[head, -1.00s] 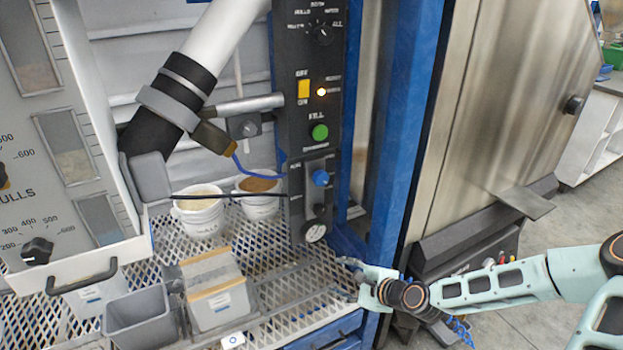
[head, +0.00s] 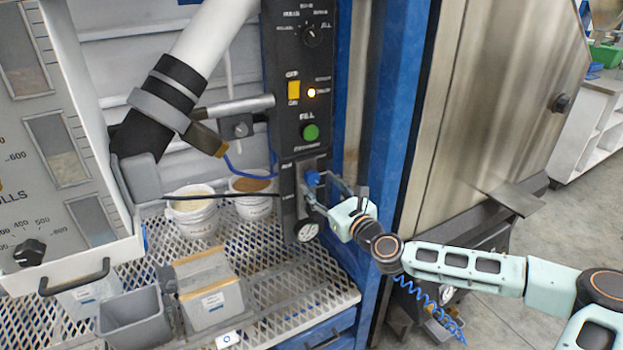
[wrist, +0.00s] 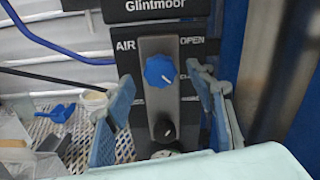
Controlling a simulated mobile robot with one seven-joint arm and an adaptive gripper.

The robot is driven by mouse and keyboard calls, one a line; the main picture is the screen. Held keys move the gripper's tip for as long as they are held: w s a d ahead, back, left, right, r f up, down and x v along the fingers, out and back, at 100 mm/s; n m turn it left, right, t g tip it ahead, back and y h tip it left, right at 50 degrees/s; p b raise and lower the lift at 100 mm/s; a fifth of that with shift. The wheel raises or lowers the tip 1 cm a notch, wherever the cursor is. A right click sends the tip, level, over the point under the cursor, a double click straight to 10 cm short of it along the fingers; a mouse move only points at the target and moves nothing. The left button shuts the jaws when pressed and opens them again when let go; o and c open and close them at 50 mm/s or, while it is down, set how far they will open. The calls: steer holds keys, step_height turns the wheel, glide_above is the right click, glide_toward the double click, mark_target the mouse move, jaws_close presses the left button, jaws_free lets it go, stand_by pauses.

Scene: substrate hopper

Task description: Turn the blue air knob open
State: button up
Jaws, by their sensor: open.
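The blue air knob (wrist: 161,71) sits on a grey plate on the black control panel, with "AIR" printed to its left and "OPEN" to its right. Its white pointer line slants down and to the right. In the head view the knob (head: 312,178) is partly behind my gripper. My gripper (wrist: 160,110) is open in the wrist view, one blue-grey finger on each side of the grey plate, with the knob between and just beyond the tips. No contact shows. In the head view my gripper (head: 325,195) reaches in from the right.
A small black knob (wrist: 164,129) is below the blue knob, and a gauge (head: 307,232) is at the panel's bottom. A green button (head: 310,132) and yellow switch (head: 293,90) are above. A blue post (head: 400,120) stands right of the panel.

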mark_target(314, 180)
steer(key=shift+x, duration=2.35)
steer(key=shift+c, duration=0.6)
steer(key=c, duration=1.1)
